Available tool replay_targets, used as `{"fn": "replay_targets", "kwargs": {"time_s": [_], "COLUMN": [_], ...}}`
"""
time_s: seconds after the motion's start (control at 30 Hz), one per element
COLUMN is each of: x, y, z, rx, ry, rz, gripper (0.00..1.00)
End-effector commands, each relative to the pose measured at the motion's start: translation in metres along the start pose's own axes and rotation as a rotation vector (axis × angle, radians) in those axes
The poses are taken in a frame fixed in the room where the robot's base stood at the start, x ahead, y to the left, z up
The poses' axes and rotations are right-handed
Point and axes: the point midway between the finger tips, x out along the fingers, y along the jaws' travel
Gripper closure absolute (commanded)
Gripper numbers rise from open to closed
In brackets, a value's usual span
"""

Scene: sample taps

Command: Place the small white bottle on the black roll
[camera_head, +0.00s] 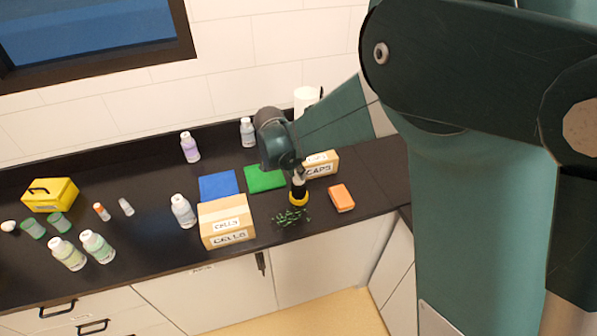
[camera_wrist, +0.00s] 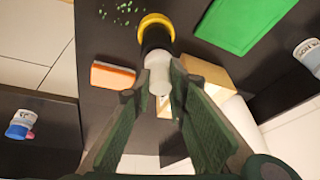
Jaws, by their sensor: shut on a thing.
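My gripper (camera_head: 297,170) points down over the counter, shut on the small white bottle (camera_wrist: 158,66). In the wrist view the bottle sits between the two dark green fingertips (camera_wrist: 158,80). In the head view the bottle is small and partly hidden by the gripper. The black roll (camera_head: 298,191), with a yellow rim at its lower end, is directly under the bottle. In the wrist view the black roll (camera_wrist: 155,39) appears right against the bottle's far end. I cannot tell whether they touch or a small gap remains.
Green bits (camera_head: 290,217) lie scattered in front of the roll. An orange sponge (camera_head: 341,198) is to the right, a CAPS box (camera_head: 319,168) behind, and a CELLS box (camera_head: 226,222) to the left. A green mat (camera_head: 264,179) lies behind left. Several bottles stand farther left.

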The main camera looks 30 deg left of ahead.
Motion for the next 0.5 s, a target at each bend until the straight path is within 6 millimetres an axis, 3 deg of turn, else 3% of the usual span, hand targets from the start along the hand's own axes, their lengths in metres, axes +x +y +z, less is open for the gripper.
{"fn": "replay_targets", "kwargs": {"time_s": [0.47, 0.5], "x": [0.0050, 0.0041], "y": [0.0005, 0.0004], "z": [0.0021, 0.0017], "rx": [0.000, 0.000], "ry": [0.000, 0.000], "rz": [0.000, 0.000], "gripper": [1.00, 0.78]}}
